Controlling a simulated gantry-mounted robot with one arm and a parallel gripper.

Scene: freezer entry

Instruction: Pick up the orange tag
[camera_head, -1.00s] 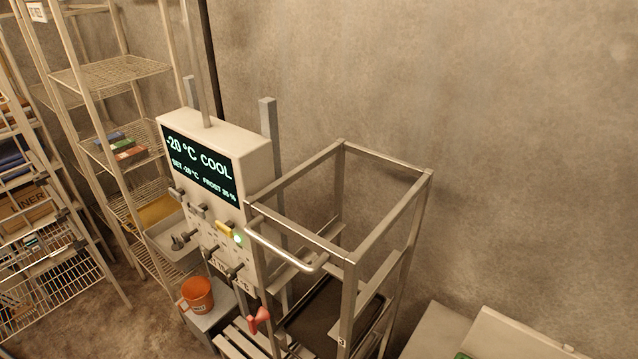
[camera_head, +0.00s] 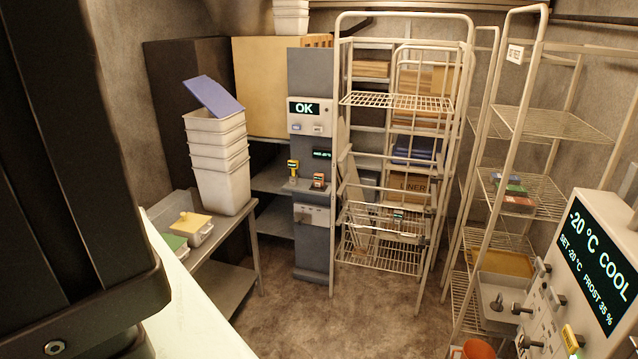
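A small orange item (camera_head: 319,180), perhaps the orange tag, sits on the front of the grey pillar (camera_head: 310,240) in the middle of the view. It is too small to identify surely. A yellow device (camera_head: 293,168) is just left of it. My gripper is not in view. Large dark parts fill the left side and hide what is behind them.
Stacked white bins (camera_head: 222,190) stand on a metal table (camera_head: 252,213) at left. Wire racks (camera_head: 520,130) and a wheeled-looking frame (camera_head: 403,20) stand right of the pillar. A control panel (camera_head: 600,265) and orange bucket (camera_head: 478,350) are at lower right. Floor is open mid-front.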

